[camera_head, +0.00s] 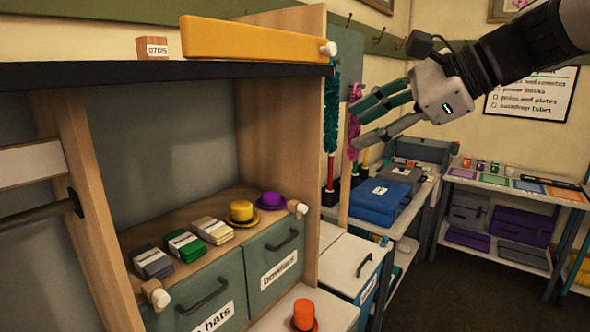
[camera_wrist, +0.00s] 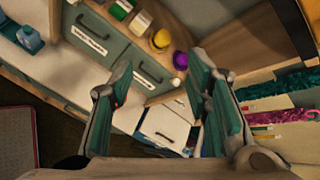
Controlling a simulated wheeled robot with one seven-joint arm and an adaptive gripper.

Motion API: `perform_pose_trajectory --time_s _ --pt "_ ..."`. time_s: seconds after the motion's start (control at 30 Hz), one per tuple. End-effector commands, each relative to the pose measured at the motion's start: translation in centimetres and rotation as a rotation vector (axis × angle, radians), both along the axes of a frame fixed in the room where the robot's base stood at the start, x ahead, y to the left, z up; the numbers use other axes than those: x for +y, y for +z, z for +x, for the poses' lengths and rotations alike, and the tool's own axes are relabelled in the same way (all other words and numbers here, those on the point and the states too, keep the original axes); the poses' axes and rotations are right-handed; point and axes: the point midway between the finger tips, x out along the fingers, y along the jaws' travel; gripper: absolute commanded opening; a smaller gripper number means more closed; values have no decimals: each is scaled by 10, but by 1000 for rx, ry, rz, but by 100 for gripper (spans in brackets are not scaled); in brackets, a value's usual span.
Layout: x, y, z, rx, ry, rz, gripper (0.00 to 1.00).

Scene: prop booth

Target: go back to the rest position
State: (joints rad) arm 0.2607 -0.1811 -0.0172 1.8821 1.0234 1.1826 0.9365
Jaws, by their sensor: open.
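My gripper (camera_head: 357,113) is open and empty, raised in the air in the upper right of the head view, with its fingers pointing left. In the wrist view my gripper (camera_wrist: 160,98) shows its two green-padded fingers spread wide, with nothing between them but the drawers below. No contact with any object shows.
A wooden cabinet (camera_head: 312,130) stands left, with a yellow bar (camera_head: 255,40) on top. Its shelf holds a yellow hat (camera_head: 242,212), a purple hat (camera_head: 271,200) and several bundles. An orange hat (camera_head: 303,315) sits lower. A side table (camera_head: 515,190) stands right; the dark floor (camera_head: 450,290) is clear.

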Motion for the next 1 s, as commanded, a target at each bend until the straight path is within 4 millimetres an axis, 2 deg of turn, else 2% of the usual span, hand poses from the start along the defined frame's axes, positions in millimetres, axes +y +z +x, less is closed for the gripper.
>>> perform_pose_trajectory --time_s 0.03,0.2,0.3,0.4,0.5,0.63,1.0 --pt "5 -19 -27 -42 66 -135 44" --pt "-6 -89 -105 -198 360 -627 44" --pt "-22 -123 -145 -289 565 -896 44" --pt "-41 -150 -174 -367 758 -1121 44" --pt "-56 -167 -192 -422 915 -1284 44" --pt "-68 -178 -203 -460 1034 -1398 44" --pt "-71 -181 -206 -466 1066 -1426 44"
